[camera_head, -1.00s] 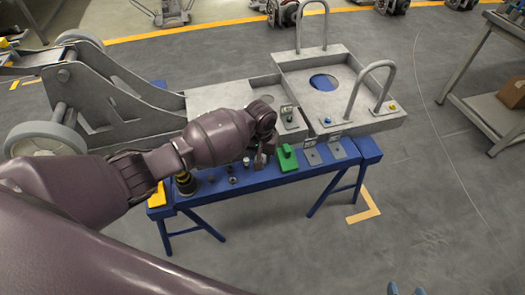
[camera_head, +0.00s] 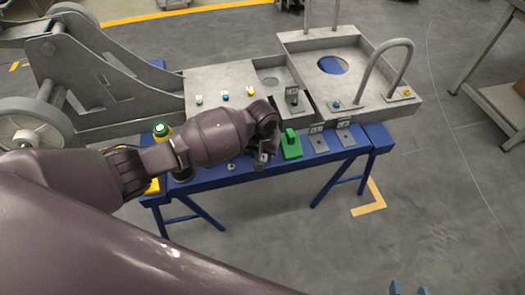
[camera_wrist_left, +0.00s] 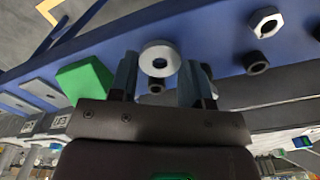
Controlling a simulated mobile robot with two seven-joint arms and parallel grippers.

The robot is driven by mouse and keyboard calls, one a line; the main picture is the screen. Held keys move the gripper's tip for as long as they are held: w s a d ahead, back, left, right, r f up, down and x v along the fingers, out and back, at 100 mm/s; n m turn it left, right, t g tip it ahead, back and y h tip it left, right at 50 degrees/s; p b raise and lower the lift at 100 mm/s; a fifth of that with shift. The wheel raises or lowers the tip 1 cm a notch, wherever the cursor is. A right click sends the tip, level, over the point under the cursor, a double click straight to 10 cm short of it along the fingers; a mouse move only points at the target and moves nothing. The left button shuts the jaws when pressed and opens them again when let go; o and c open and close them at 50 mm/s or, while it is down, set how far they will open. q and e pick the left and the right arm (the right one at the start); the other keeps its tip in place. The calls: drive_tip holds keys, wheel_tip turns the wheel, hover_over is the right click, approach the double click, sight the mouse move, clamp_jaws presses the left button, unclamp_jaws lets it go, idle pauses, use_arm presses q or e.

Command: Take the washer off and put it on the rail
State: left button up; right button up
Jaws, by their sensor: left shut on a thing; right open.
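A pale grey ring washer (camera_wrist_left: 148,63) sits between the fingertips of my left gripper (camera_wrist_left: 160,80) in the left wrist view. The gripper is shut on it, with the blue rail (camera_wrist_left: 225,50) behind. In the head view my left gripper (camera_head: 263,160) is over the blue rail (camera_head: 210,181), just left of a green block (camera_head: 291,149); the washer is not clear there. Two blue tips of my right gripper (camera_head: 409,290) show at the bottom edge, apart and empty.
A hex nut (camera_wrist_left: 265,21) and a dark nut (camera_wrist_left: 257,63) are on the rail. Grey plates (camera_head: 319,143) lie right of the green block. The grey chassis (camera_head: 215,82) with coloured bolts stands behind the rail. A shelf cart (camera_head: 492,100) is at right; the floor in front is clear.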

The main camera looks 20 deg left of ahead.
use_arm(q)
drive_tip(key=shift+f, duration=0.25)
drive_tip(key=shift+f, duration=0.25)
idle(0.3)
drive_tip(key=o, duration=0.9)
drive_tip(key=shift+c, duration=0.2)
drive_tip(key=shift+o, duration=0.2)
